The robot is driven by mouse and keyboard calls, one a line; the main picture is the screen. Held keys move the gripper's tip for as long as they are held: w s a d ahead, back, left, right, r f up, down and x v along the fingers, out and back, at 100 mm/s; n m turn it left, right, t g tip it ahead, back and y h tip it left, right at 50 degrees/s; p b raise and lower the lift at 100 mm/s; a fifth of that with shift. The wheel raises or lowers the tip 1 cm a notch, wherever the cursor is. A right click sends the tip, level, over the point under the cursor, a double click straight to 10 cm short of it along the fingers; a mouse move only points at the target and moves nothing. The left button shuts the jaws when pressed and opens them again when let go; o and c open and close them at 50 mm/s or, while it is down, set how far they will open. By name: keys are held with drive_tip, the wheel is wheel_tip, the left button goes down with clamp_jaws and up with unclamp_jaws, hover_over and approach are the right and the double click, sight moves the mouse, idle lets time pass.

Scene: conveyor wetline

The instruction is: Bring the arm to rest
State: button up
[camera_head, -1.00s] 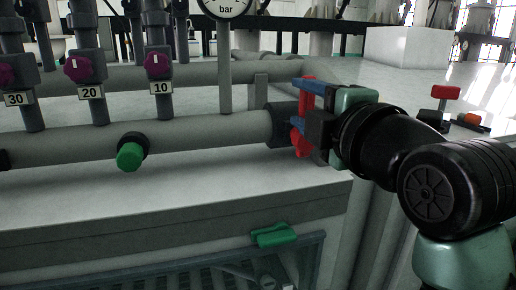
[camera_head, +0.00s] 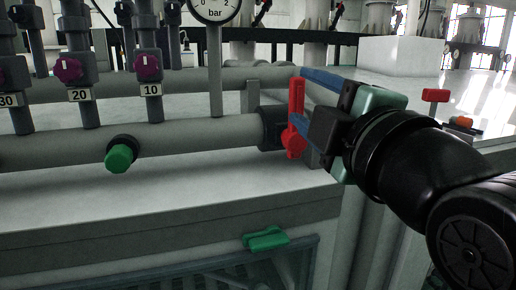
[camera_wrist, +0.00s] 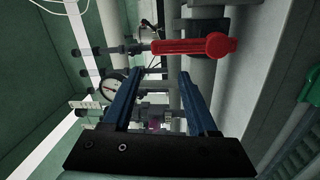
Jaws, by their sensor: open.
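My gripper (camera_head: 300,97) is at the right end of the grey pipe in the head view, with its blue fingers pointing left toward a red lever handle (camera_head: 297,108). The fingers are apart with nothing held between them. In the wrist view my gripper (camera_wrist: 160,75) shows its two blue fingers spread. The red handle lies just beyond the fingertips there (camera_wrist: 190,47). Whether a finger touches the handle cannot be told. My arm reaches in from the right edge of the head view.
Purple-knobbed valves marked 10 (camera_head: 148,67), 20 (camera_head: 68,69) and 30 stand behind the pipe (camera_head: 200,138). A pressure gauge (camera_head: 215,8) is above. A green knob (camera_head: 119,157) and green latch (camera_head: 266,238) are in front. A small red-handled item (camera_head: 435,96) is at right.

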drive_tip(key=s+a+r+m+t+h+b, duration=0.1)
drive_tip(key=s+m+t, duration=0.3)
drive_tip(key=m, duration=0.5)
drive_tip(key=s+a+r+m+t+h+b, duration=0.2)
drive_tip(key=s+a+r+m+t+h, duration=0.1)
drive_tip(key=s+m, duration=0.5)
drive_tip(key=shift+s+a+m+t+h, duration=0.2)
drive_tip(key=shift+a+m+t+h, duration=0.75)
drive_tip(key=shift+m, duration=0.25)
